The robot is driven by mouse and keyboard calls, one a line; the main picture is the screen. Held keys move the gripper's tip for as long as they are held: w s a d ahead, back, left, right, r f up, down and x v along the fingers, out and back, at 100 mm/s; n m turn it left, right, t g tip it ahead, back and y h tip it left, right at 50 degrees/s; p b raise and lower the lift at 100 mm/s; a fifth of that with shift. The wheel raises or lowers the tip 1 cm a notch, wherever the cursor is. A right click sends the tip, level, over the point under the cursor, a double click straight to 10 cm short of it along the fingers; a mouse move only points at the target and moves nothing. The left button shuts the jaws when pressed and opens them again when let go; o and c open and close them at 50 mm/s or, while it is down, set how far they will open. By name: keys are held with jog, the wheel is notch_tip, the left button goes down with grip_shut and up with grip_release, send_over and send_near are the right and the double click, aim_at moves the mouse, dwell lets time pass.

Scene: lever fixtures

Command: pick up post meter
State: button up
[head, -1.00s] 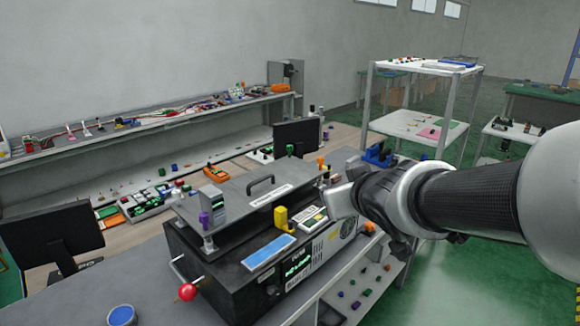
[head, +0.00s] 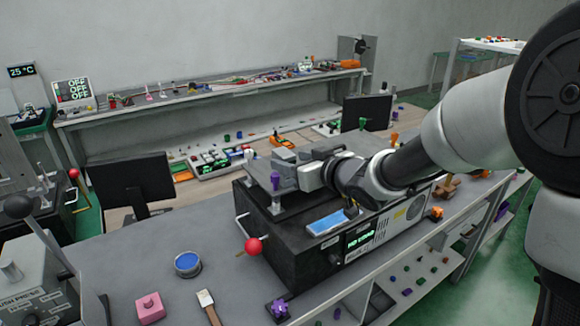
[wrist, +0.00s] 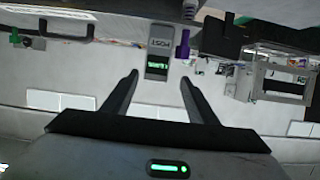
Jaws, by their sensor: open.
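The post meter (wrist: 158,44) is a small grey box marked POST, with a lit green display. In the wrist view it appears upside down, at the upper middle. My gripper (wrist: 159,79) is open and empty, with one finger on each side of the meter's line in the picture. The fingertips appear short of the meter, with no contact visible. In the head view my gripper (head: 312,173) is over the top of the dark machine (head: 300,245), and it hides much of the meter's area there.
A purple piece (wrist: 182,44) stands close beside the meter. The machine has a red-knobbed lever (head: 253,246) and a blue panel (head: 325,223) at the front. A blue round dish (head: 188,264) and a pink block (head: 150,308) lie on the bench to the left.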

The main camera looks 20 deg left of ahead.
jog(key=shift+w+d+f+x, duration=0.1)
jog(key=shift+x, duration=0.95)
jog(key=shift+w+d+f+x, duration=0.1)
jog(key=shift+f+x, duration=0.05)
jog(key=shift+x, duration=0.85)
jog(key=shift+d+f+x, duration=0.1)
jog(key=shift+x, duration=0.95)
jog(key=shift+c, duration=0.3)
jog(key=shift+r, duration=0.1)
grip_shut()
